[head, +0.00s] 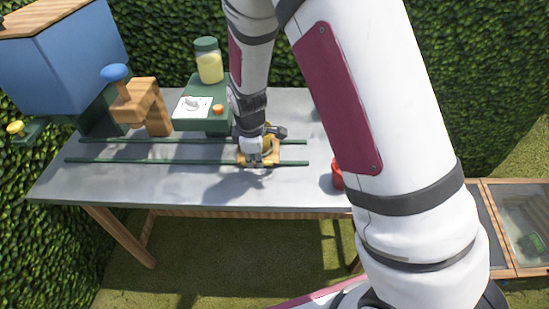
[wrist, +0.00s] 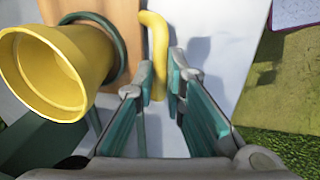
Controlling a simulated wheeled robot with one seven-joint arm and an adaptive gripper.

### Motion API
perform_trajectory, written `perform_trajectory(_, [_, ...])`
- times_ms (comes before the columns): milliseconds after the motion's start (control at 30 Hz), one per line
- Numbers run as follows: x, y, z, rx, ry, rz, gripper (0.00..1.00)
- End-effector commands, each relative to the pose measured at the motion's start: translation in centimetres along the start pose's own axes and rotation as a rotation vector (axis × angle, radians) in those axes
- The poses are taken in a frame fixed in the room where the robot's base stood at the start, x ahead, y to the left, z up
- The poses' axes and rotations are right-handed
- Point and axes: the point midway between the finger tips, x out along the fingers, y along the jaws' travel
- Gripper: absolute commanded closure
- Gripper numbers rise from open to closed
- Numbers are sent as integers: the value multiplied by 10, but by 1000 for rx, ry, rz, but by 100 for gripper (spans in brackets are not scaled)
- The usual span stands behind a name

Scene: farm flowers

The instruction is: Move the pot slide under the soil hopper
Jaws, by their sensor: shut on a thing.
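The pot slide (head: 273,162) is a small wooden board near the right end of two dark green rails (head: 185,161). In the wrist view the slide (wrist: 75,12) carries a yellow pot (wrist: 45,75) in a dark green ring. A yellow bar handle (wrist: 155,45) stands on the slide's side. My gripper (wrist: 158,78) is shut on this handle, with a finger on each side. In the head view my gripper (head: 257,158) is over the slide and hides much of it and the pot. The soil hopper (head: 65,62) is a blue box at the far left, above the rails' left end.
A wooden post with a blue knob (head: 114,72) stands behind the rails near the hopper. A green station with a jar (head: 208,62) is behind the middle. A red object (head: 338,178) is partly behind my arm. The rails left of the slide look clear on the grey tabletop (head: 70,186).

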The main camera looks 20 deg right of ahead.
Motion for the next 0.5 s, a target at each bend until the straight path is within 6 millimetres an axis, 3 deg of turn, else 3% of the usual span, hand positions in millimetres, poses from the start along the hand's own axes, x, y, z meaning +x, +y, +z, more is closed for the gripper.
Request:
perform_trajectory(133, [0,1,-17,-2,1,4,100])
perform_trajectory(433, [0,1,-18,1,1,3,100])
perform_trajectory(467, [0,1,-18,1,1,3,82])
perform_trajectory(500, [0,1,-17,1,1,3,73])
